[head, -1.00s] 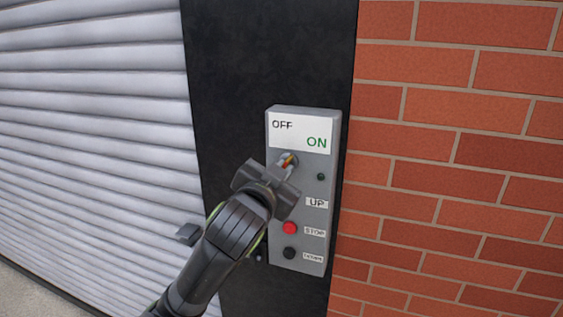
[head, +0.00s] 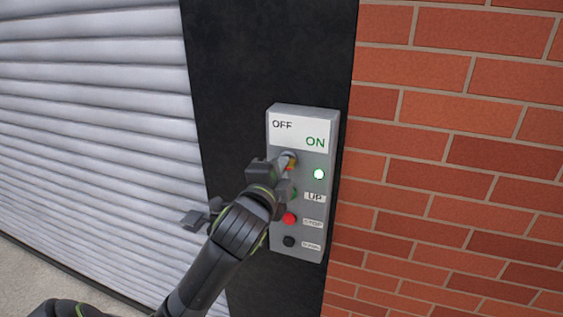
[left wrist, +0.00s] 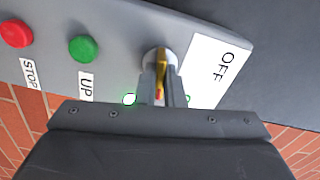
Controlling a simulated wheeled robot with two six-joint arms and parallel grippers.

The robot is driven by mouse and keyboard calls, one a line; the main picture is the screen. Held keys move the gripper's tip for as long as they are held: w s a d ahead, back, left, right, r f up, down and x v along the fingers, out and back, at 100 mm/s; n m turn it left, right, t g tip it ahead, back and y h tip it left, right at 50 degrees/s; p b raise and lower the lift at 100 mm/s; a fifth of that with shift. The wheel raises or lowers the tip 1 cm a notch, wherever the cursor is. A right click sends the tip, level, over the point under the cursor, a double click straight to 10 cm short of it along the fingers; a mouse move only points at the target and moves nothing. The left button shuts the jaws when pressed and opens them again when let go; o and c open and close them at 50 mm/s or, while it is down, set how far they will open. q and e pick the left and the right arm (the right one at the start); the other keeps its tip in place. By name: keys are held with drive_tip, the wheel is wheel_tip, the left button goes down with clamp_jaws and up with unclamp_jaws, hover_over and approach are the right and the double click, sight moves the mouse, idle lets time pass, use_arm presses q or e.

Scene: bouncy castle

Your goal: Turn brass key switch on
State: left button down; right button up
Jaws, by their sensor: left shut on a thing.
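The grey control box (head: 327,215) is mounted on a black post, with a white OFF/ON label (head: 299,135) at its top. The brass key (left wrist: 161,68) stands in a round switch below the label; it also shows in the head view (head: 291,162). My left gripper (head: 287,166) is shut on the brass key, its fingers (left wrist: 161,90) on either side of it in the left wrist view. A small indicator light (head: 319,174) right of the key glows bright green-white. My right gripper is not in view.
Below the key are a green UP button (left wrist: 84,48), a red STOP button (head: 289,218) and a dark button (head: 289,241). A white roller shutter (head: 90,120) is on the left, a brick wall (head: 450,160) on the right.

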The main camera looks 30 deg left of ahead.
use_arm(q)
drive_tip(key=shift+m+p, duration=0.45)
drive_tip(key=shift+m, duration=0.55)
drive_tip(key=c, duration=1.5)
unclamp_jaws()
drive_tip(key=shift+w, duration=0.1)
drive_tip(key=shift+c, duration=0.2)
